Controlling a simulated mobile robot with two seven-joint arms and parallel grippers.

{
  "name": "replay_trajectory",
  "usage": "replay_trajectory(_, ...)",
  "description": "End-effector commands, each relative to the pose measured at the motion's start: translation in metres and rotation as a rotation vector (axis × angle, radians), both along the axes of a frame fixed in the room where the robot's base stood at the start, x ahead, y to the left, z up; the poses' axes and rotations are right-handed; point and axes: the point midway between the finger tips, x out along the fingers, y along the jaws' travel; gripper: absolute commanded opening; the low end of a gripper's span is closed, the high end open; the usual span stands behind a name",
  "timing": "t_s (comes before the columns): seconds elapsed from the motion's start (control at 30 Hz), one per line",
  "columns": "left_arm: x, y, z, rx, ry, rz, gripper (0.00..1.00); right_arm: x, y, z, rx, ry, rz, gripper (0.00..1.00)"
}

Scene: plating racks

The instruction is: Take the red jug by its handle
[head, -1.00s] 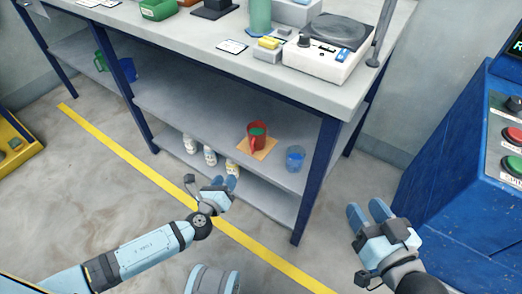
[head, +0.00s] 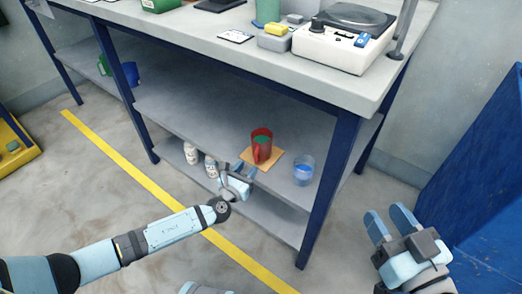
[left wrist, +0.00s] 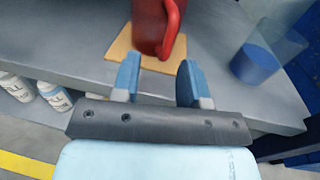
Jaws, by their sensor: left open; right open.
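The red jug (head: 261,148) stands upright on a tan board on the middle shelf of the bench, with something green inside. Its handle faces the front, towards my left gripper; the handle (left wrist: 172,28) shows in the left wrist view. My left gripper (head: 246,173) is in front of the shelf edge, just short of the jug. In the left wrist view its two blue fingers (left wrist: 157,80) are apart with nothing between them, and the jug is beyond them. My right gripper (head: 390,218) is open and empty at the right, away from the shelf.
A clear cup with blue contents (head: 303,171) stands right of the tan board (head: 275,158). White bottles (head: 191,153) stand on the lower shelf. A blue bench leg (head: 329,190) is right of the cup. The bench top (head: 200,40) overhangs the shelf.

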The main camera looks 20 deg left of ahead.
Motion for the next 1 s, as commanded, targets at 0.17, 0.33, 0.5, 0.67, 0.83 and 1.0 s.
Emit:
replay_trajectory(0.17, 0.014, -0.007, 0.002, -0.003, -0.001, 0.000, 0.40, 0.002, -0.001, -0.002, -0.010, -0.022, -0.001, 0.43)
replay_trajectory(0.33, 0.039, -0.016, 0.005, 0.000, -0.002, 0.001, 0.40, 0.004, -0.002, -0.005, -0.031, -0.062, -0.007, 0.43)
replay_trajectory(0.5, 0.050, -0.017, 0.006, -0.001, 0.000, -0.001, 0.40, 0.009, -0.005, 0.002, -0.063, -0.108, -0.003, 0.43)
replay_trajectory(0.67, 0.049, -0.017, 0.007, -0.001, 0.000, 0.000, 0.36, 0.008, -0.005, 0.004, -0.065, -0.113, -0.001, 0.43)
replay_trajectory(0.83, 0.049, -0.017, 0.007, -0.001, 0.000, 0.000, 0.00, 0.007, -0.005, 0.003, -0.061, -0.107, -0.002, 0.43)
replay_trajectory(1.0, 0.049, -0.017, 0.008, -0.001, -0.001, 0.000, 0.00, 0.007, -0.005, 0.003, -0.058, -0.105, -0.003, 0.43)
